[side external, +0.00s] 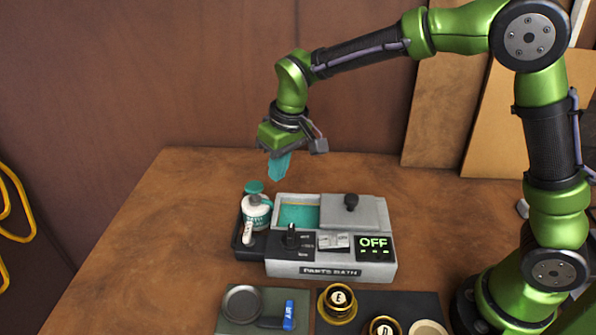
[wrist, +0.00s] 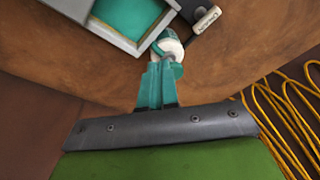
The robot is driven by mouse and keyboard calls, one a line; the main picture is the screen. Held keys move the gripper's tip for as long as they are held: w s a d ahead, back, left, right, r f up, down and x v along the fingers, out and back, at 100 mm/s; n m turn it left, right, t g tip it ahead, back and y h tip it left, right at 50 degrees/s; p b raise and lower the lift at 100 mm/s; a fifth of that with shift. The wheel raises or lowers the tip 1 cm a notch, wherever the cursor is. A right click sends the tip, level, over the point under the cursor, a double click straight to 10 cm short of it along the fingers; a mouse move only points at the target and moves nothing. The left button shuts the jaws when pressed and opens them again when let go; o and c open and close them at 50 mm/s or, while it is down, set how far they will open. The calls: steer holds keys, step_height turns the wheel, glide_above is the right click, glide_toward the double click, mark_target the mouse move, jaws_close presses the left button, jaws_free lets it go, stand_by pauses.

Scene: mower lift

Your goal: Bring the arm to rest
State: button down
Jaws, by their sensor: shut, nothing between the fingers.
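My green arm stands at the right in the side external view and reaches left over the table. My gripper (side external: 279,166) has teal fingers that point down, and it hangs in the air above and behind the parts bath (side external: 315,270). In the wrist view the teal fingers (wrist: 157,84) are together, with nothing seen between them. The gripper touches nothing that I can see. The parts bath is a grey box with teal liquid in its open left part, a lid with a black knob on the right, and a display reading OFF.
A white bottle with a teal top (side external: 256,211) stands at the bath's left side. In front lie a grey mat (side external: 262,325) with a round dish and a blue-tagged item, and a dark mat (side external: 365,302) with gold round parts. Yellow cable (side external: 15,205) hangs at far left. The table's left is clear.

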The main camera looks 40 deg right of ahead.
steer(key=s+d+r+m+t, duration=0.1)
steer(key=s+d+r, duration=0.2)
steer(key=s, duration=0.4)
steer(key=s+d+r+m+t, duration=0.2)
steer(key=s+d+r, duration=0.1)
steer(key=s, duration=0.4)
steer(key=s+d+r+m+t+y, duration=0.1)
steer(key=s+d+r+m+t, duration=0.1)
steer(key=s+d, duration=0.3)
steer(key=shift+s+d+r, duration=0.25)
steer(key=shift+s+r, duration=0.25)
steer(key=shift+s, duration=0.6)
steer(key=w+a+f+n+g, duration=0.2)
steer(key=w+a, duration=0.3)
steer(key=w, duration=0.4)
steer(key=w+a+f+n+g+h, duration=0.15)
steer(key=w+a, duration=0.25)
steer(key=w, duration=0.5)
steer(key=w+a+f+n+g, duration=0.1)
steer(key=w+a+f+n, duration=0.3)
steer(key=w, duration=0.5)
steer(key=shift+m, duration=0.45)
steer(key=shift+s+a+f, duration=0.1)
steer(key=shift+a+f, duration=0.15)
steer(key=shift+f, duration=0.8)
steer(key=shift+s+a+f, duration=0.1)
steer(key=shift+a+f, duration=0.15)
steer(key=shift+f, duration=0.8)
steer(key=shift+f, duration=0.1)
